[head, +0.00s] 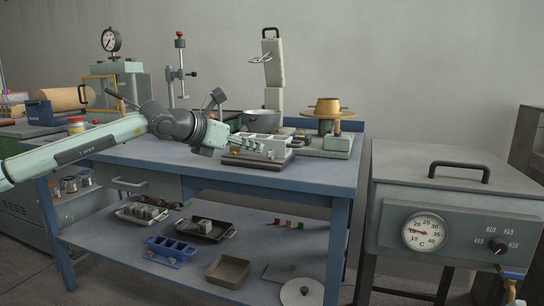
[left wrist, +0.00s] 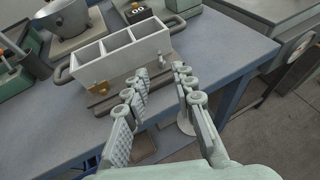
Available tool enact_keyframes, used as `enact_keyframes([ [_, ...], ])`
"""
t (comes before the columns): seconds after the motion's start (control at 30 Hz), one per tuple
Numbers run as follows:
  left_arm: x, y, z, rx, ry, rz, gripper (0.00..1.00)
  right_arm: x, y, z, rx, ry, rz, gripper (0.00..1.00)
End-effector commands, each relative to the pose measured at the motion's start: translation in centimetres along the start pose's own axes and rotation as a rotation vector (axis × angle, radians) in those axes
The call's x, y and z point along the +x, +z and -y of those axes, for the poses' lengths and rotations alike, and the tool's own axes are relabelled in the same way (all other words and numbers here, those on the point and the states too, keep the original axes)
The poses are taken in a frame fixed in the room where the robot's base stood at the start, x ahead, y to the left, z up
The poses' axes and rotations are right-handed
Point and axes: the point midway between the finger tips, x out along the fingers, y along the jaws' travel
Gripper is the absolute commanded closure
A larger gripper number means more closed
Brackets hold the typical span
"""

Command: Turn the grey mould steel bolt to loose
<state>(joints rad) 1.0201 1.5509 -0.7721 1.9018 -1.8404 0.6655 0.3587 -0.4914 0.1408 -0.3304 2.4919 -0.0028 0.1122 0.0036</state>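The grey mould (head: 262,139) is a three-compartment box on a dark base plate on the blue bench. In the left wrist view the mould (left wrist: 128,57) lies ahead and to the left, with a brass-coloured fitting (left wrist: 98,88) low on its near side. In the head view the left gripper (head: 272,150) is in front of the mould. My right gripper is not in view.
A pot (left wrist: 65,17) stands behind the mould. Trays (head: 228,271) and a blue mould (head: 170,251) lie on the lower shelf. A grey cabinet with a dial (head: 424,232) stands at the right. The bench's front right is clear.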

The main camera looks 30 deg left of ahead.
Motion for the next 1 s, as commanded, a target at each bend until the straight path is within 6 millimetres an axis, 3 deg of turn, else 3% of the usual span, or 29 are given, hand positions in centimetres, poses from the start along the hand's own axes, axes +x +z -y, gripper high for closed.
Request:
enact_keyframes([
  [0.2,3.6,0.2,0.1,-0.003,-0.003,0.0,0.74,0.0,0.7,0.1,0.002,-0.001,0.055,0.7],
  [0.4,6.0,0.1,0.1,-0.002,-0.001,0.0,0.74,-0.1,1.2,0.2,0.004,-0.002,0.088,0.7],
  [0.77,6.6,0.0,0.1,-0.001,-0.001,-0.002,0.74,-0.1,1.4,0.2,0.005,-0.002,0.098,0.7],
  [1.0,6.5,0.0,0.1,-0.001,-0.001,-0.002,1.0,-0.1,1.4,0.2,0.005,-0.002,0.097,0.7],
])
